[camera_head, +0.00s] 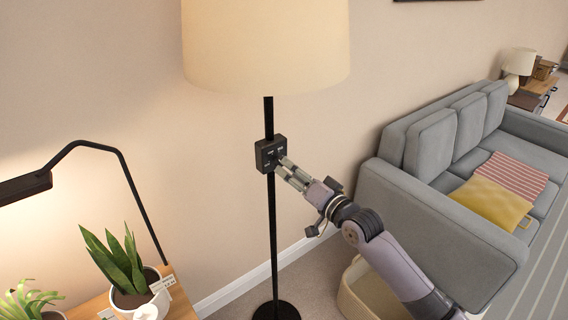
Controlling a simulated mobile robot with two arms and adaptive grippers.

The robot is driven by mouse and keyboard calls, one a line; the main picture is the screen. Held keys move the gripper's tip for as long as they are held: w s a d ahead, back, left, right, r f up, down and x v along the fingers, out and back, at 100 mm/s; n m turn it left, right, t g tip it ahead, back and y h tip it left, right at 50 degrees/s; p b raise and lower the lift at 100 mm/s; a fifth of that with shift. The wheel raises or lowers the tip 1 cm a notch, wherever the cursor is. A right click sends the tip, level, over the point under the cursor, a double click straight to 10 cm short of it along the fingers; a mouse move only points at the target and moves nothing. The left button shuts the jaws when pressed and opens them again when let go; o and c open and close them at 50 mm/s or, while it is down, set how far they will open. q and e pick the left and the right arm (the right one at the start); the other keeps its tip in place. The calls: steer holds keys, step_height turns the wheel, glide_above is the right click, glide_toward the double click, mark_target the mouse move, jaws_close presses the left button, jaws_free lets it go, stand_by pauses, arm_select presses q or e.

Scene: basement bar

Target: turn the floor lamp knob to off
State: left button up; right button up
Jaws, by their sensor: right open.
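The floor lamp has a cream shade (266,45), a thin black pole (273,230) and a round black base (276,311). A small black control box (268,154) with pale markings is fixed on the pole below the shade. The knob itself is too small to make out and may be hidden by the fingertips. My right gripper (286,170) reaches in from the lower right, its open fingertips at the right side of the box. I cannot tell whether they touch it. My left gripper is not in view.
A grey sofa (425,215) with cushions stands on the right. A woven basket (352,290) sits on the floor behind my right arm. A wooden table (180,303) with potted plants (121,265) and a black desk lamp (95,145) are at the left.

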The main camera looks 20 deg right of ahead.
mark_target(281, 164)
steer(key=shift+x, duration=2)
steer(key=shift+c, duration=0.3)
jaws_close()
